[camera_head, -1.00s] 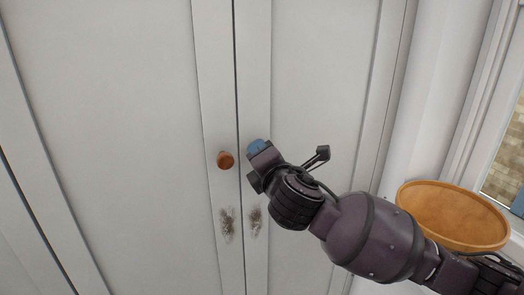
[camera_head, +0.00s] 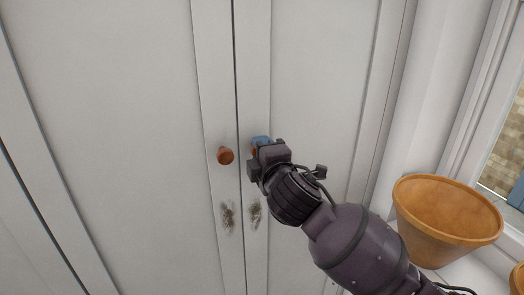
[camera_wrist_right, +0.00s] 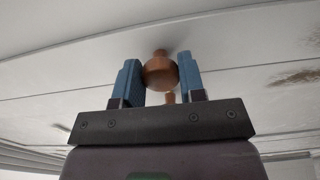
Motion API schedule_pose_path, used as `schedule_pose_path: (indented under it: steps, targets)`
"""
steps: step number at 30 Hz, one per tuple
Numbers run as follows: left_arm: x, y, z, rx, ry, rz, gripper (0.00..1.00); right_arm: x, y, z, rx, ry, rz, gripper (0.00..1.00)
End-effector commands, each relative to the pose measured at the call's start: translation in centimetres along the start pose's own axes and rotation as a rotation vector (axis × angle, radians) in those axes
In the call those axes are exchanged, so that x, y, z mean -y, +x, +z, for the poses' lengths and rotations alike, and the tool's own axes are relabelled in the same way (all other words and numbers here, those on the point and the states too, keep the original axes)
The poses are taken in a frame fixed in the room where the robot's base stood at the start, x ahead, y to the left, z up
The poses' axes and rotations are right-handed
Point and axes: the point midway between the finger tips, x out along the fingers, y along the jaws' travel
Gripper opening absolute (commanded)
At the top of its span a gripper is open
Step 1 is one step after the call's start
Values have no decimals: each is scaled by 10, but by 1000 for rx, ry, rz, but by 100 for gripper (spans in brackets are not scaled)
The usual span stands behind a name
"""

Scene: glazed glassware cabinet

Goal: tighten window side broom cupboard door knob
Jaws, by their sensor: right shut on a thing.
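The window-side door (camera_head: 318,90) is the right-hand one of a pale double-door cupboard, beside the window. Its round orange-brown knob (camera_wrist_right: 160,72) sits between the blue fingers of my right gripper (camera_wrist_right: 161,76) in the wrist view, with its stem running to the door. In the head view my right gripper (camera_head: 261,143) is shut on this knob and mostly hides it. The matching knob (camera_head: 225,156) of the left door (camera_head: 120,130) stands free just to the left. My left gripper is not in view.
Dark scuff marks (camera_head: 228,217) lie below the knobs on both door edges. An orange pot (camera_head: 447,230) stands at right below the window frame (camera_head: 485,110), close to my right arm. The door faces to the left are clear.

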Motion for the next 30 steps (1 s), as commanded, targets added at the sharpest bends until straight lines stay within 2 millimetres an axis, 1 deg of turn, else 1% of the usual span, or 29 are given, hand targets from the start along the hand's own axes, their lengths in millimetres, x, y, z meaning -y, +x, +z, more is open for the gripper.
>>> schedule_pose_path:
  steps: [10, 11, 12, 15, 25, 28, 30]
  targets:
    - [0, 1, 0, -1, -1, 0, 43, 1, 0, -1, -1, 3, -3, 13]
    - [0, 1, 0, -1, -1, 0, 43, 1, 0, -1, -1, 3, -3, 42]
    - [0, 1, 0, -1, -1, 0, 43, 1, 0, -1, -1, 3, -3, 48]
    - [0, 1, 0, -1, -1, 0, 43, 1, 0, 0, -1, 2, -3, 62]
    - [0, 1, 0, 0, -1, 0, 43, 1, -2, 0, 0, 2, -1, 62]
    - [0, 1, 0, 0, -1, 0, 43, 1, -10, 0, -1, 2, -1, 62]
    - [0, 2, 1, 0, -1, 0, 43, 1, -18, 0, -2, 2, 0, 62]
